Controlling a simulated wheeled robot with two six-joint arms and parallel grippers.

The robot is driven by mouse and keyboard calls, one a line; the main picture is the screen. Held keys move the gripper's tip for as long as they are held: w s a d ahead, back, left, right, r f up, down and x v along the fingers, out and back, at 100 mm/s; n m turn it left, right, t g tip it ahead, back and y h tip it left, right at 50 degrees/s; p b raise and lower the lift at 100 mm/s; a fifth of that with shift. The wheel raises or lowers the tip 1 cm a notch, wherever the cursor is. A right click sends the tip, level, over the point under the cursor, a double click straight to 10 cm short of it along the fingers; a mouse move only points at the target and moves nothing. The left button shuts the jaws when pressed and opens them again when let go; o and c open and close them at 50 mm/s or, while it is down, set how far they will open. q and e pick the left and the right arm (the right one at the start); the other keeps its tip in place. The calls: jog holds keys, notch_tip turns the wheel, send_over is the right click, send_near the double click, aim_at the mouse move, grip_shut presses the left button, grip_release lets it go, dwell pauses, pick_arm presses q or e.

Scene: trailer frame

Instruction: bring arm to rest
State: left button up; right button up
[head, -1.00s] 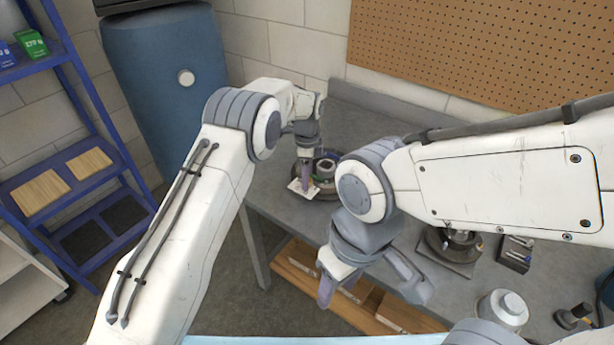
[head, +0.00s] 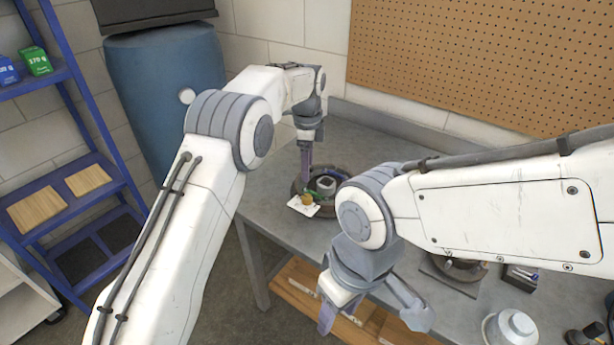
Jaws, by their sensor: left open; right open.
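My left gripper (head: 306,165) points down above the back-left part of the grey workbench, over the near-left side of a dark round tray (head: 328,212). Its purple fingers are seen edge-on and overlap, and I see nothing held in them. A white card (head: 303,207) with a small orange-brown piece (head: 307,199) on it lies at the tray's left edge, below the gripper. My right gripper (head: 372,312) is open and empty, with its fingers spread wide, in front of the bench's front edge. My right arm hides part of the bench.
The grey workbench (head: 265,190) bears a dark fixture (head: 459,270), a small pen holder (head: 520,276) and a white lidded pot (head: 510,328) at right. A blue shelf rack (head: 95,100) and blue barrel (head: 150,95) stand left. A pegboard (head: 460,60) hangs behind.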

pick_arm(q)
jog(key=shift+r, duration=0.15)
jog(key=s+d+r+n, duration=0.1)
jog(key=s+r+n, duration=0.25)
jog(key=s, duration=0.65)
jog(key=s+d+r+n, duration=0.2)
jog(key=s+r+n, duration=0.15)
jog(key=s, duration=0.55)
jog(key=s+a+f+n, duration=0.1)
jog(key=s+a, duration=0.3)
jog(key=s, duration=0.6)
jog(key=s+a+f+n+h, duration=0.1)
jog(key=s+a+n, duration=0.3)
jog(key=s, duration=0.7)
jog(key=shift+s+f+n, duration=0.15)
jog(key=shift+f+n, duration=0.15)
jog(key=shift+f, duration=0.3)
